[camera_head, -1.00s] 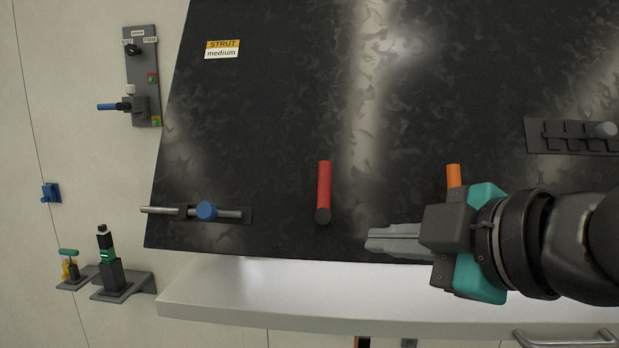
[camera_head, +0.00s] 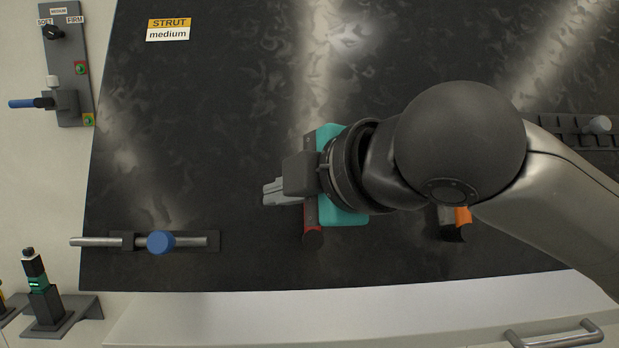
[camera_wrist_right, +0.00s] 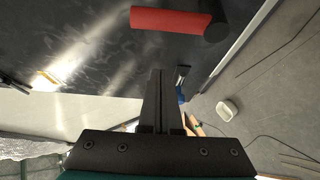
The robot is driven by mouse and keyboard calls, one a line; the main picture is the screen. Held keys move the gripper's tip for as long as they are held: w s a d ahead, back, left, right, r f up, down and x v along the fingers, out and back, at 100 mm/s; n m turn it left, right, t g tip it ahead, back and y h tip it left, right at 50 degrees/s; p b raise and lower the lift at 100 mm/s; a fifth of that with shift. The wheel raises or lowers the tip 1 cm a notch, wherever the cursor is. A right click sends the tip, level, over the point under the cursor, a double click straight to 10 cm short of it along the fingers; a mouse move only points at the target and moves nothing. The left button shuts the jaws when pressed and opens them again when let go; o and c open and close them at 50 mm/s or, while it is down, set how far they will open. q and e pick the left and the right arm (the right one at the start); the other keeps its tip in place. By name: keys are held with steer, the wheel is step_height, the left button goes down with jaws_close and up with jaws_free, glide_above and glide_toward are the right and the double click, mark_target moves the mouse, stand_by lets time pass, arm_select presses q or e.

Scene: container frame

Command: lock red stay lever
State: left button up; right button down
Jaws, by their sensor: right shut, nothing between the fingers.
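The red stay lever (camera_head: 311,212) stands on the dark panel (camera_head: 230,110), its dark round pivot end (camera_head: 312,236) at the bottom. My right gripper (camera_head: 268,193) covers most of the lever in the head view. Its shut, empty fingers point left and their tips lie left of the lever. In the right wrist view, the red lever (camera_wrist_right: 170,20) runs crosswise at the top, beyond the shut fingertips (camera_wrist_right: 158,73), with a visible gap in the picture. I cannot tell whether the gripper touches it. My left gripper is not in view.
An orange lever (camera_head: 462,215) is partly hidden under my right arm. A sliding bolt with a blue knob (camera_head: 160,242) sits lower left on the panel. A STRUT medium label (camera_head: 168,29) is upper left. A metal handle (camera_head: 555,335) is lower right.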

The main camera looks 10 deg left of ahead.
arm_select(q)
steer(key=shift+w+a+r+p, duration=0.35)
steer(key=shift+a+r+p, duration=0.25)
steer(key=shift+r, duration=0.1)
arm_select(e)
steer(key=w+d, duration=0.1)
steer(key=w+d+f, duration=0.1)
steer(key=w, duration=0.1)
steer(key=shift+f, duration=0.15)
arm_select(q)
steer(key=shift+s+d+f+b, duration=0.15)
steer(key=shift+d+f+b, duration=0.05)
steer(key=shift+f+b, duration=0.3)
arm_select(e)
steer(key=shift+w+d+m+t, duration=0.15)
steer(key=shift+d+m+t, duration=0.15)
steer(key=shift+m, duration=0.4)
